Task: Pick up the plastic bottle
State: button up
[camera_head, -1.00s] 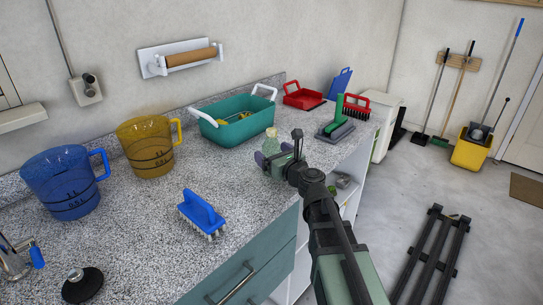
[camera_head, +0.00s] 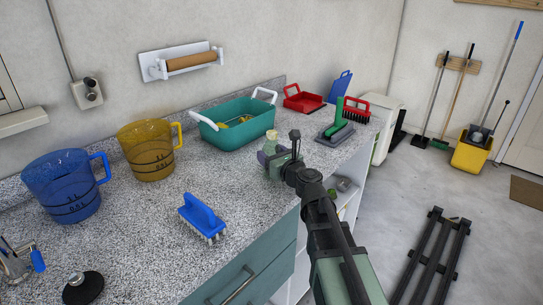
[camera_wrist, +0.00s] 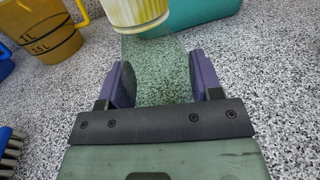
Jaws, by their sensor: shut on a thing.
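The plastic bottle (camera_head: 270,145) is clear with a pale yellowish cap and stands on the speckled counter near the teal basin. In the wrist view the ribbed cap (camera_wrist: 137,12) shows at the top, and the see-through body (camera_wrist: 163,75) lies between the two purple fingers. My gripper (camera_wrist: 161,82) is shut on the body, below the cap. In the head view my gripper (camera_head: 268,160) hides the lower part of the bottle. I cannot tell whether the base touches the counter.
The teal basin (camera_head: 232,135) with white handles is just behind the bottle. A yellow jug (camera_head: 148,150), a blue jug (camera_head: 65,190) and a blue brush (camera_head: 202,217) are to the left. A green-handled tool (camera_head: 337,125) is to the right. Counter in front of the jugs is mostly clear.

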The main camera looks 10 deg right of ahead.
notch_tip(320, 180, up, 20)
jog(key=p, duration=1.9)
